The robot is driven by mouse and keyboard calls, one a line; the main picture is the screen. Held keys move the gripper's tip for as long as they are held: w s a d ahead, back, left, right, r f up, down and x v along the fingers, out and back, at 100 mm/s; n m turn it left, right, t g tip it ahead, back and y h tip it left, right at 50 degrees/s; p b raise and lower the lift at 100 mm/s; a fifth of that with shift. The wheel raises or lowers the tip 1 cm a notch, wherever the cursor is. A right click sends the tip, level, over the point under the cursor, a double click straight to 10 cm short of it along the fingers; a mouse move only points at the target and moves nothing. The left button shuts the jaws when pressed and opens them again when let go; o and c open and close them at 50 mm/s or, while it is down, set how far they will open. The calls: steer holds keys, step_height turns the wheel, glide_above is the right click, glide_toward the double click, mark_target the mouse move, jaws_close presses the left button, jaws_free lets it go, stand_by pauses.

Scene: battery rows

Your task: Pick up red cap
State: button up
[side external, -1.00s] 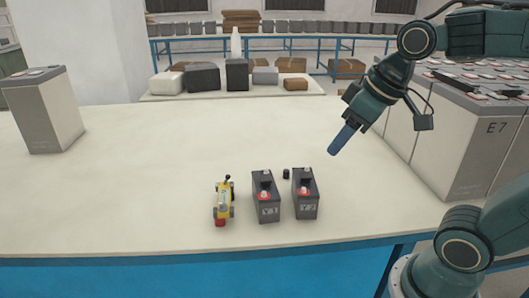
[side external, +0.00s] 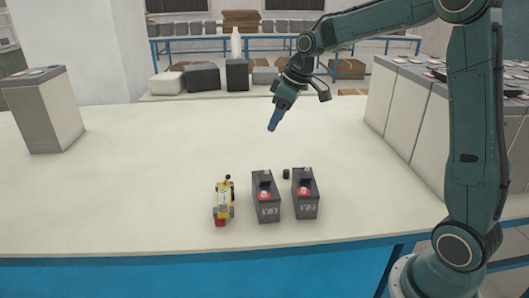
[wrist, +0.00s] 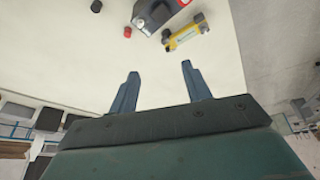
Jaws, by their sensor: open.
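The red cap (wrist: 127,32) is a small red cylinder on the pale tabletop in the wrist view, apart from and beside a dark battery (wrist: 153,14). In the side external view I cannot make it out as a separate piece; the left battery (side external: 266,200) probably hides it. My gripper (side external: 273,127) hangs above the table, behind the batteries, with blue fingers pointing down. In the wrist view my gripper (wrist: 160,68) shows its two fingers wide apart with nothing between them. The red cap is beyond the left fingertip, not touching it.
A black cap (side external: 286,174) stands behind the batteries, near the right battery (side external: 305,195). A yellow toy vehicle (side external: 224,202) is left of the left battery. A large grey battery (side external: 42,110) stands far left. The table middle is clear.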

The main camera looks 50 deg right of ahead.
steer(key=w+d+f+n, duration=0.1)
steer(key=w+d+f, duration=0.3)
steer(key=f, duration=0.3)
steer(key=w+d+f+n+y, duration=0.1)
steer(key=w+d+f, duration=0.4)
steer(key=d+f, duration=0.1)
steer(key=shift+w+d+f, duration=0.2)
steer(key=shift+w+f, duration=0.05)
steer(key=shift+f, duration=0.4)
steer(key=shift+x, duration=4.3)
steer(key=shift+a+f, duration=0.1)
steer(key=shift+x, duration=2.45)
steer(key=shift+a, duration=0.1)
steer(key=c, duration=1)
